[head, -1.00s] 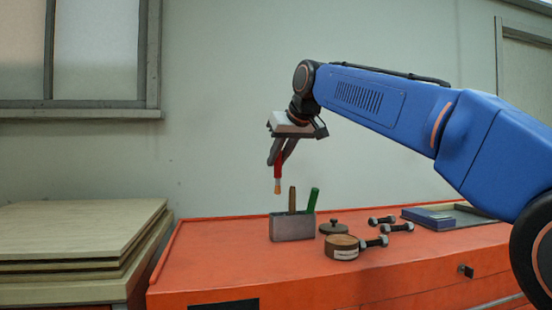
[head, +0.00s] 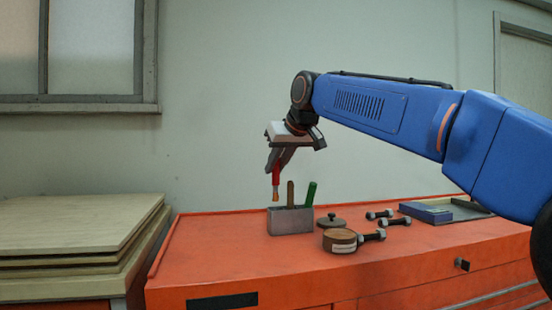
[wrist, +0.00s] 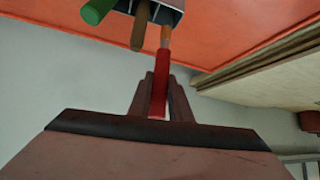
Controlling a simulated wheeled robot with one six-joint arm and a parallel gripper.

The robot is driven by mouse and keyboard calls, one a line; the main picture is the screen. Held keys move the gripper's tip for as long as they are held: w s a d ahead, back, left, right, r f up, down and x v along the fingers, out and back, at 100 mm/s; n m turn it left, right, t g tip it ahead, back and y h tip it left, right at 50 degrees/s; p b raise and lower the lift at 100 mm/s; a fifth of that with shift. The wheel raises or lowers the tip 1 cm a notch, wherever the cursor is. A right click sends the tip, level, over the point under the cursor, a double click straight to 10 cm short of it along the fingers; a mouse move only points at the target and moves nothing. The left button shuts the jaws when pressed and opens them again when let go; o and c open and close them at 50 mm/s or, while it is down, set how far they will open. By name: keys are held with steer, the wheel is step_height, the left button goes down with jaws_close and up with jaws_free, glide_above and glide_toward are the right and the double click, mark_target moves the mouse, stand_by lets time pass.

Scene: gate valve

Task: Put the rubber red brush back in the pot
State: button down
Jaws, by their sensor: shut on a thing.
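My gripper (head: 276,164) is shut on the red brush (head: 276,180), which hangs with its tan bristles down. In the wrist view the brush (wrist: 160,85) sits between my two fingers, bristle end toward the pot. The pot (head: 290,221) is a grey rectangular holder on the orange cabinet top. The brush tip is just above the pot's left end and looks clear of its rim in the head view. A brown handle (head: 290,195) and a green handle (head: 311,194) stand in the pot, the green one leaning right. The pot's inside is mostly hidden.
Stacked boards (head: 75,235) stand left. The cabinet top left of the pot is clear.

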mark_target(277, 188)
steer(key=shift+f, duration=3.6)
steer(key=c, duration=1.6)
jaws_free()
steer(key=shift+o, duration=0.2)
steer(key=v, duration=1.7)
steer(key=s+d+f+m+g+h, duration=0.1)
steer(key=s+d+f+m, duration=0.1)
steer(key=s+d+f, duration=0.55)
steer(key=s+d+f+m+h, duration=0.15)
steer(key=s+d+f, duration=0.25)
steer(key=d+f, duration=0.7)
steer(key=s+d+f+m, duration=0.1)
steer(key=s+d+f, duration=0.1)
steer(key=s+f, duration=0.4)
steer(key=s+d+f+g+h, duration=0.1)
steer(key=s+d+f, duration=0.2)
steer(key=f, duration=0.9)
steer(key=s+d+f+m+g+h, duration=0.1)
steer(key=s+d+f, duration=0.1)
steer(key=s+f, duration=0.6)
steer(key=shift+s+d+f+m, duration=0.25)
steer(key=shift+s+f+m, duration=0.15)
steer(key=shift+f, duration=0.55)
